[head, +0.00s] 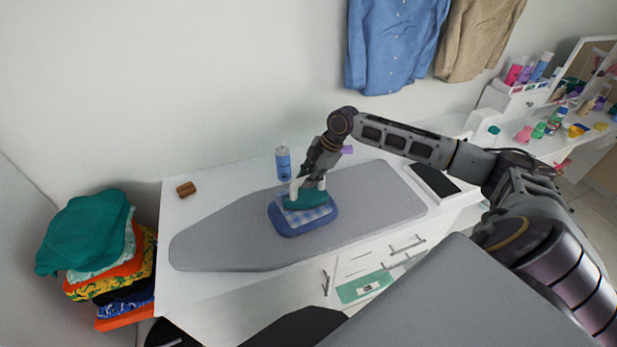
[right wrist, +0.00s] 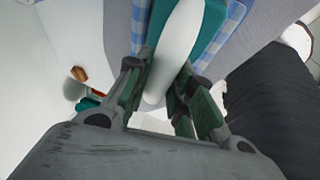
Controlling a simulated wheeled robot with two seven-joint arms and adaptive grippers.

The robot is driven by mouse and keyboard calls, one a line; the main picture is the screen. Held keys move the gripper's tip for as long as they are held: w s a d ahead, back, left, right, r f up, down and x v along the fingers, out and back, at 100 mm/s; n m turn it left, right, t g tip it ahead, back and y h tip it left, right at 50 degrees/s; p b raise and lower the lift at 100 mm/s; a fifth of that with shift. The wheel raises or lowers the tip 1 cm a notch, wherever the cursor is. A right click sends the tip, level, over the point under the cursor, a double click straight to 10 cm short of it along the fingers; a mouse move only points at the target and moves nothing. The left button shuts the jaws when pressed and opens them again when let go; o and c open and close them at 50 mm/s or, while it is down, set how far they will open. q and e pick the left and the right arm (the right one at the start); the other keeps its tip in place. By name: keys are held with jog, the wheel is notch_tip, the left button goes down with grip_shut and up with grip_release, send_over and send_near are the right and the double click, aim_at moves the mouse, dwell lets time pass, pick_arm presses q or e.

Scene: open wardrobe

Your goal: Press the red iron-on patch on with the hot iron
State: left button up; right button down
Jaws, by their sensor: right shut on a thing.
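The iron (head: 308,201) has a teal body and a white handle. It sits on a blue-and-white checked cloth (head: 316,217), which lies on a folded blue piece of fabric (head: 290,231) on the grey ironing board (head: 376,200). My right gripper (head: 309,178) is shut on the iron's handle from above. In the right wrist view the fingers stand on both sides of the white handle (right wrist: 176,45). No red patch shows; whether it lies under the cloth or iron I cannot tell. My left gripper is out of view.
A stack of folded clothes (head: 105,265) is at the left. A black-topped tray (head: 435,180) is at the right. The board's left half is clear.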

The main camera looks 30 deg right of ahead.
jog(key=shift+a+r+p, duration=0.1)
jog(key=shift+r+p, duration=1.9)
jog(key=shift+r, duration=1.65)
jog(key=shift+w, duration=0.15)
